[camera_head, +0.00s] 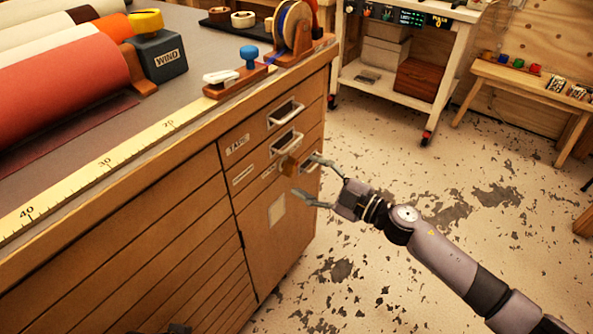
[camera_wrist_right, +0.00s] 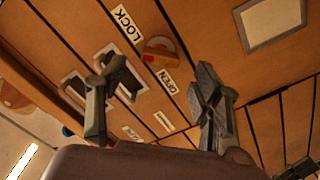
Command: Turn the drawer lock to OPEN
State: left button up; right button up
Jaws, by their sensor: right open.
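The drawer lock is a brown-orange knob (camera_head: 289,165) on the cabinet's drawer front, beside the handles. In the right wrist view the knob (camera_wrist_right: 163,55) has a red patch at its left end. It sits between a LOCK label (camera_wrist_right: 126,24) and an OPEN label (camera_wrist_right: 168,80). My right gripper (camera_head: 308,178) is open in front of the knob, fingers spread to either side. In the wrist view the right gripper (camera_wrist_right: 160,72) looks empty; contact cannot be told. A dark piece at the head view's bottom edge (camera_head: 178,328) seems to be my left gripper, mostly cut off.
Drawer handles (camera_head: 286,112) stick out close to the lock. The cabinet top carries a tape dispenser (camera_head: 292,30), a stapler-like tool (camera_head: 222,76) and large rolls (camera_head: 65,80). A white cart (camera_head: 448,70) and wooden bench (camera_head: 520,82) stand behind. Floor right of the cabinet is open.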

aim_at(294, 169)
pick_arm(q)
jog(key=shift+s+r, duration=0.15)
jog(key=shift+r, duration=0.3)
pick_arm(e)
jog(key=shift+x, duration=2.2)
jog(key=c, duration=1.2)
jog(key=shift+o, duration=0.2)
